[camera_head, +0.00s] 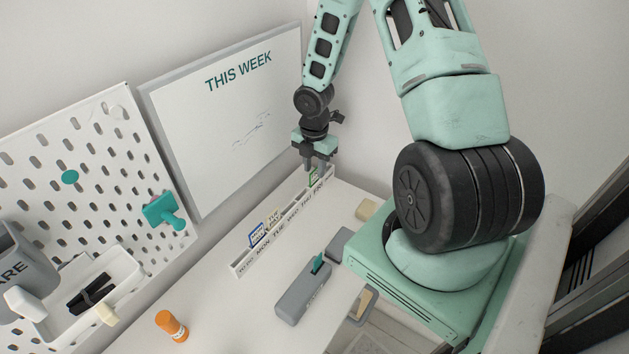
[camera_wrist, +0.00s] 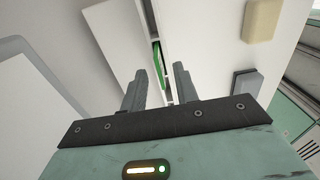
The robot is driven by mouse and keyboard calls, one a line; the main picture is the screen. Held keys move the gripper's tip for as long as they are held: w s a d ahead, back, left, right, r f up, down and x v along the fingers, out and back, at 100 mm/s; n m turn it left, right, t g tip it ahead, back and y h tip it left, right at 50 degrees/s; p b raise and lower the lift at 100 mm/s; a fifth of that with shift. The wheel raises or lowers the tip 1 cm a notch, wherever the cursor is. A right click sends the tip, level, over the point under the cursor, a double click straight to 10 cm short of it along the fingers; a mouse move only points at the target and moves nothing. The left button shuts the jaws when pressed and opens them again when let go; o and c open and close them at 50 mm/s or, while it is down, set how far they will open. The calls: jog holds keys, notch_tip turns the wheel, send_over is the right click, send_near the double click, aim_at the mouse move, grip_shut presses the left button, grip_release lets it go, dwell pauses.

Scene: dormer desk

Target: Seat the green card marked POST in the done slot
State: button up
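A long white slotted rack (camera_head: 240,266) runs along the desk, with day labels such as MON to FRI on its front. A green card (camera_head: 314,177) stands in the rack toward its far end; any marking on it is not readable. My gripper (camera_head: 318,166) is over that end, pointing down, and partly hides the card. In the wrist view my gripper (camera_wrist: 160,72) is open, and the green card (camera_wrist: 157,53) shows edge-on near the left finger, in the gap between the fingertips. I cannot tell if a finger touches it. The done slot's label is not readable.
A blue-edged card (camera_head: 257,235) and a cream card (camera_head: 275,217) stand nearer in the rack. A grey box (camera_head: 300,297) with a teal piece, an orange bottle (camera_head: 171,326) and a beige block (camera_head: 366,209) are on the desk. A whiteboard (camera_head: 225,130) stands behind the rack.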

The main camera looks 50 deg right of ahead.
notch_tip(320, 180, down, 2)
grip_shut()
dwell(0.3)
